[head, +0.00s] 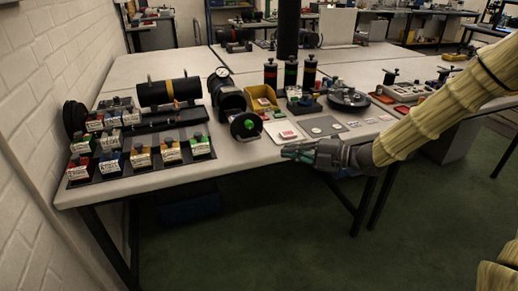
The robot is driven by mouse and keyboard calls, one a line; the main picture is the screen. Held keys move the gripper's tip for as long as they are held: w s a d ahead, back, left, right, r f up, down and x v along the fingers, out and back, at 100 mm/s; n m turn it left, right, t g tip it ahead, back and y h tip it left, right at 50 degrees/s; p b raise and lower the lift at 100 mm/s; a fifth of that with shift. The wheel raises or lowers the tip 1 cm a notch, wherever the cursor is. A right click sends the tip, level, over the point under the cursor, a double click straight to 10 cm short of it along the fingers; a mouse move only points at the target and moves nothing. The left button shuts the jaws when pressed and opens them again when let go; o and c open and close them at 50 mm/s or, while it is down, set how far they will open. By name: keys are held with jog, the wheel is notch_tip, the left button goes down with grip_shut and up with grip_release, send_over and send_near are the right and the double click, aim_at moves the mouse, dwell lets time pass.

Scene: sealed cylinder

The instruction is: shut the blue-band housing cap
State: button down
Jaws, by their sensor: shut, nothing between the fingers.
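A black cylindrical housing (231,103) stands near the middle of the near table, its round dark end facing the front. A round black cap-like piece (237,130) with a green spot sits in front of it; I cannot tell whether the two are joined. No blue band is clear on either at this size. Another black cylinder (153,94), with a yellow-orange band, lies at the back left. My gripper (285,152) is shut and empty at the table's front edge, right of the green-spotted piece and apart from it. My arm reaches in from the right.
Several labelled small boxes (141,158) fill the left side. A gauge (222,72), a yellow bin (263,97), banded upright cylinders (290,76) and a dark round device (348,98) stand behind. A pale tray (286,134) lies near my gripper. The floor in front is clear.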

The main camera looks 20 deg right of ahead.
send_near(240, 141)
jog(key=s+a, duration=0.2)
jog(key=a, duration=0.1)
jog(key=shift+w+f, duration=0.2)
jog(key=shift+w, duration=0.95)
jog(key=shift+w+f, duration=0.2)
jog(key=shift+w, duration=0.95)
